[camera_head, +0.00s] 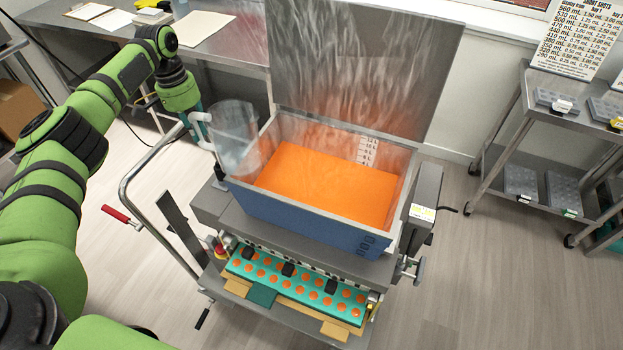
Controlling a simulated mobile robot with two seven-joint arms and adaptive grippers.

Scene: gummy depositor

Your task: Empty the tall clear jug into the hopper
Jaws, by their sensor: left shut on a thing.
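The tall clear jug (236,132) is at the back left corner of the hopper (300,222). It looks close to upright, and I see no orange in it. My left gripper (197,122) is to its left, shut on the handle side of the jug; the fingertips are small and hard to make out. The hopper is a blue-fronted steel box with its lid (365,65) raised behind it. Orange liquid (325,187) fills its lower part, below a level scale on the inner back wall. My right gripper is not in view.
Under the hopper, a teal mould tray (262,295) holds several orange fills. A bent metal push handle (123,190) stands out at the left. A steel bench (230,42) is behind, and a rack (545,140) with grey moulds is at the right. Floor shows between them.

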